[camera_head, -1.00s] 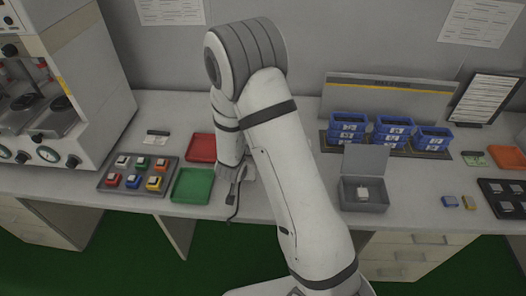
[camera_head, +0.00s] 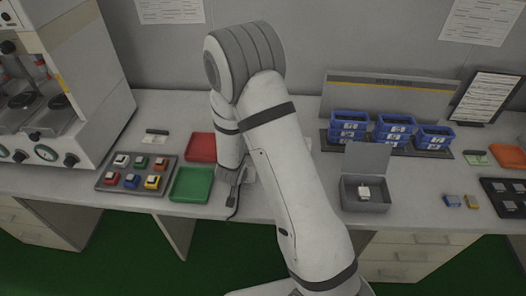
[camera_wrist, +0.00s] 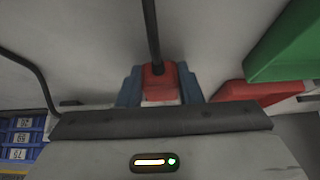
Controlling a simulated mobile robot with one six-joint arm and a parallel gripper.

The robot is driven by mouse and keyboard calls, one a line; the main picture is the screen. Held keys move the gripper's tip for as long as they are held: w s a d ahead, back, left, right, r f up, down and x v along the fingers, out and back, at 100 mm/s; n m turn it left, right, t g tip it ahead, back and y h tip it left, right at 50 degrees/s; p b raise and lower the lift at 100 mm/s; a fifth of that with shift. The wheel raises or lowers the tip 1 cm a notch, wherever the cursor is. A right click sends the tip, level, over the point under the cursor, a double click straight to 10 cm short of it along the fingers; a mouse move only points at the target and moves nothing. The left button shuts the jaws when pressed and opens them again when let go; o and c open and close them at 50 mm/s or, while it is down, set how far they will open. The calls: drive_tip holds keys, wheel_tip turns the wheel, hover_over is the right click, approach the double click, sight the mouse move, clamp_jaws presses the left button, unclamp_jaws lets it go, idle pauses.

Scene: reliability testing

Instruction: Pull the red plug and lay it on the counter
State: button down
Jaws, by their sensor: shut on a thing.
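The red plug (camera_wrist: 158,84) sits between the two blue-grey fingertips of my gripper (camera_wrist: 160,90) in the wrist view. My gripper is shut on it. A black cable (camera_wrist: 151,35) runs from the plug toward the top of that view. The cable (camera_head: 234,205) hangs there near the front edge. The plug itself is not clear in the head view, and I cannot tell whether it touches a socket.
A green tray (camera_head: 192,184) and a red tray (camera_head: 201,148) lie just left of my gripper. A grey tray of coloured blocks (camera_head: 136,173) is further left. An open grey box (camera_head: 366,194) and blue bins (camera_head: 394,131) stand to the right.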

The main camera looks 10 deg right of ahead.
drive_tip(key=shift+f, duration=0.15)
drive_tip(key=c, duration=0.9)
unclamp_jaws()
drive_tip(key=p+v, duration=0.1)
drive_tip(key=v, duration=0.6)
drive_tip(key=shift+s+r+p, duration=0.2)
drive_tip(key=shift+r+p, duration=0.15)
